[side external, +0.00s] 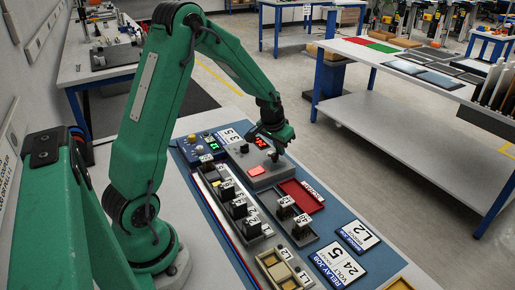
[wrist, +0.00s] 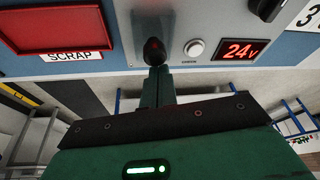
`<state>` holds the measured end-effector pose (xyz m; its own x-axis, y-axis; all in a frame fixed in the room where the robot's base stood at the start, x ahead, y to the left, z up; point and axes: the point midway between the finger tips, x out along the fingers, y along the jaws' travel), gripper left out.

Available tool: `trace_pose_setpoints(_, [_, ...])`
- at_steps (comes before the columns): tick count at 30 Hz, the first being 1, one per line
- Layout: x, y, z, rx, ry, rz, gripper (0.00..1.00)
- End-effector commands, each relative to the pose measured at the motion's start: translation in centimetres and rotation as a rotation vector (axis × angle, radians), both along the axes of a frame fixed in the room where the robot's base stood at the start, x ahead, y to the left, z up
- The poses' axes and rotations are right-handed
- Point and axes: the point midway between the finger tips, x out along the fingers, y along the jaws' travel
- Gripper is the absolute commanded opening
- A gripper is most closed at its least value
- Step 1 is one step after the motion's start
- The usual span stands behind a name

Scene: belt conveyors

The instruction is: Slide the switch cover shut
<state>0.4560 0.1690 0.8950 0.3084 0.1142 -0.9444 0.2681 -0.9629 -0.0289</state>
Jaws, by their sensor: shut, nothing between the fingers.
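A grey control box (side external: 262,165) stands on the blue work board, with a lit red display and a flat red-pink square piece (side external: 257,171) on its top. I cannot tell for sure whether that square is the switch cover. My gripper (side external: 275,156) is shut and empty, pointing down over the right part of the box; contact is unclear. The switch itself cannot be made out.
A red scrap tray (side external: 301,196) lies beside the box, and shows in the wrist view (wrist: 55,28). A white round button (wrist: 194,48) and a 24 V display (wrist: 240,50) are close by. Several black relay blocks (side external: 240,207) stand in rows nearer the camera.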

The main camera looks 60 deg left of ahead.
Motion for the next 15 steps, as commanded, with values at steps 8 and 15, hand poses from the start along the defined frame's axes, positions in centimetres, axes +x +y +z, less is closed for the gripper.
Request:
trace_pose_setpoints(8, [-0.07,-0.01,0.02,0.0,0.0,0.0,0.0])
trace_pose_setpoints(15, [-0.71,0.03,0.08,0.002,0.0,0.001,0.0])
